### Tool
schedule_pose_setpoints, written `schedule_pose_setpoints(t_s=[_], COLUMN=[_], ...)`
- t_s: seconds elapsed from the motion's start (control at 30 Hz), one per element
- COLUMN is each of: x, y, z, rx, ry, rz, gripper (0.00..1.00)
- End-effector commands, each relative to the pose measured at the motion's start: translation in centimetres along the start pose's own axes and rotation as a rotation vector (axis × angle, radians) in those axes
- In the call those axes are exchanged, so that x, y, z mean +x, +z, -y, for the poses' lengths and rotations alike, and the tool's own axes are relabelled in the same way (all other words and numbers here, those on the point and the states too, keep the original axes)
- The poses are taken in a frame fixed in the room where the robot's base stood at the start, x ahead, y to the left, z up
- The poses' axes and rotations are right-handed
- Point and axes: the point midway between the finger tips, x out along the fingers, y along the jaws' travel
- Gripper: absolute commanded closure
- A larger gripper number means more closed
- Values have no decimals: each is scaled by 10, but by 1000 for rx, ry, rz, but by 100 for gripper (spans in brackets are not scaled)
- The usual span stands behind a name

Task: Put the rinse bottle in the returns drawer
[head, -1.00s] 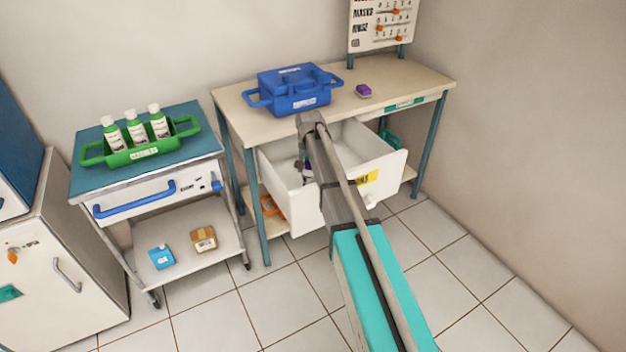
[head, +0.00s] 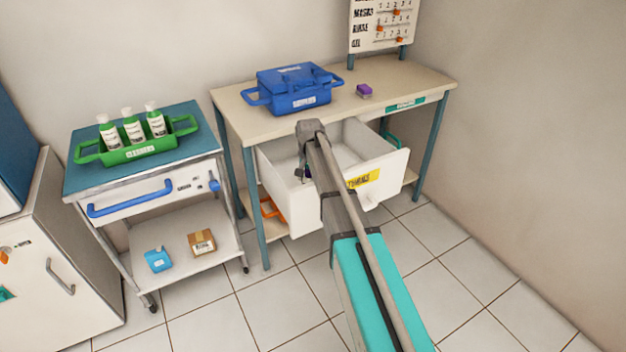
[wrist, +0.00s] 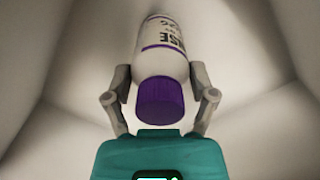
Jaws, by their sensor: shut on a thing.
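The rinse bottle (wrist: 163,50) is white with a purple band, dark lettering and a purple cap, which faces the wrist camera. My gripper (wrist: 161,90) is shut on it, one finger at each side near the cap. Pale walls surround the bottle in the wrist view. In the head view my gripper (head: 307,172) is down inside the open white drawer (head: 393,172) with a yellow label, under the bench top. My arm hides most of the gripper and bottle there. I cannot tell whether the bottle touches the drawer floor.
A blue case (head: 297,92) and a small purple item (head: 364,90) stand on the bench (head: 415,78). Left of it, a cart (head: 75,182) carries a green caddy (head: 140,152) with white bottles. A blue item (head: 158,260) and a brown box (head: 202,243) lie on its lower shelf.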

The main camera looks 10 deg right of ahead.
Motion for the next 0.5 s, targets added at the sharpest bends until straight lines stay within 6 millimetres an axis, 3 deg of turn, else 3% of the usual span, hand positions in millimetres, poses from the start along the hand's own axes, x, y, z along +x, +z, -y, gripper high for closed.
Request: schedule_pose_setpoints(t_s=[0.3, 0.33, 0.47, 0.5], x=[4, 3, 2, 2], y=[0, 0, 0, 0], z=[0, 0, 0, 0], rx=[0, 0, 0, 0], ry=[0, 0, 0, 0], rz=[0, 0, 0, 0], gripper=[85, 23, 0, 0])
